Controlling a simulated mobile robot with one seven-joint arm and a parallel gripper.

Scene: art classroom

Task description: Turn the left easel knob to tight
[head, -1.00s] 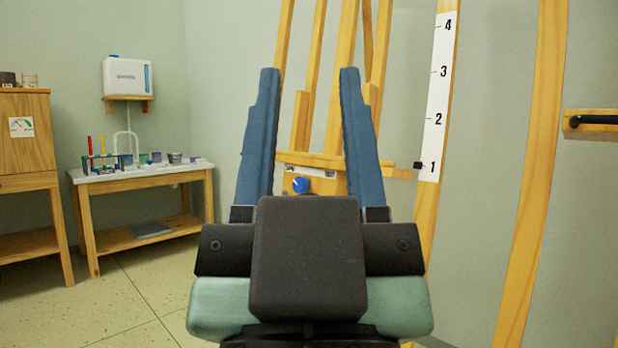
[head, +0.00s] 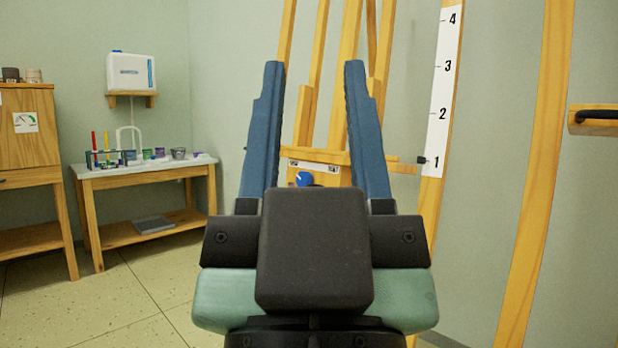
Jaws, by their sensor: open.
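The left easel knob (head: 304,179) is a small blue knob on the wooden easel (head: 326,202), just under a small white label strip. A pale pointer mark shows on it, but it is too small to read. My gripper (head: 314,85) is open, with its two long blue fingers pointing up and forward. In the picture the knob lies between the fingers, nearer the left one. I see no contact, and how far the knob is from the fingers is hard to tell. My gripper's dark body hides the easel below the knob.
A numbered white scale (head: 437,115) with a black pointer stands right of the easel. Farther right is a wooden post and a black handle (head: 597,115). At left are a side table (head: 152,175) with paint things and a wooden cabinet (head: 28,140). Floor at lower left is clear.

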